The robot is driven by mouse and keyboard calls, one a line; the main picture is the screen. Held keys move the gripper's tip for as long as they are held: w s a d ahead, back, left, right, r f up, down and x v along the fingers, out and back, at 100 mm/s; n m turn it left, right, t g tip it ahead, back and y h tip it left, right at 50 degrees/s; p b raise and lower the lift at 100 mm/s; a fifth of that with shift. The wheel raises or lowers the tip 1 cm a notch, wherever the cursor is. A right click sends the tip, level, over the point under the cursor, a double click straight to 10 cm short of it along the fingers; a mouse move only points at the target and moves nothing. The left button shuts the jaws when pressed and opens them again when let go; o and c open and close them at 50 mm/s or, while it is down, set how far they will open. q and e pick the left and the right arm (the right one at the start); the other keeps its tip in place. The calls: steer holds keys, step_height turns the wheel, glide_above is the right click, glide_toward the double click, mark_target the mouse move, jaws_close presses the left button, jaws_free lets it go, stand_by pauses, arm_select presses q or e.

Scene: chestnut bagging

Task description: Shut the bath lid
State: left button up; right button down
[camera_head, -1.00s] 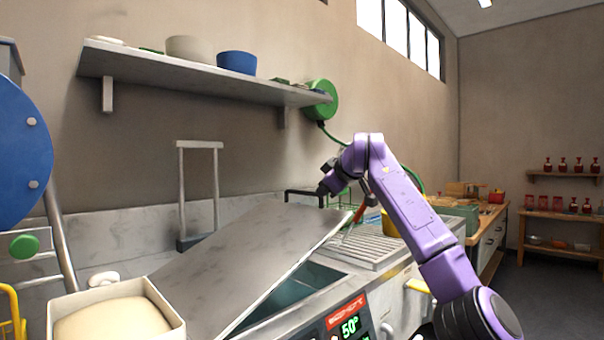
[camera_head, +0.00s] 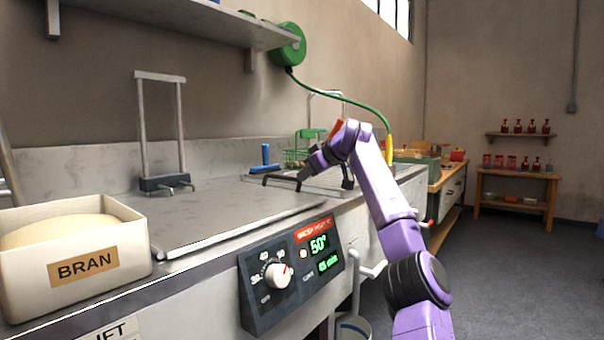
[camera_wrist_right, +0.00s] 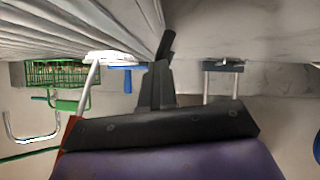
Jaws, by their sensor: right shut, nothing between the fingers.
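The bath lid (camera_head: 225,205) is a grey metal plate lying about flat over the bath, with no opening visible beneath its front edge. The inside of the bath is hidden. My left gripper is not in view.
A bran box (camera_head: 75,260) stands at the lid's left end. The control panel (camera_head: 290,270) with its knob is on the front. A green wire basket (camera_head: 295,156) and a blue-handled tool (camera_head: 265,158) are behind the gripper. The floor at right is clear.

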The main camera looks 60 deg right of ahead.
steer(key=shift+w+a+f, duration=0.15)
steer(key=shift+a+f, duration=0.05)
steer(key=r, duration=0.1)
steer(key=r+p, duration=0.2)
steer(key=r, duration=0.1)
steer(key=shift+a, duration=0.25)
steer(key=v, duration=1.1)
steer(key=shift+f, duration=0.1)
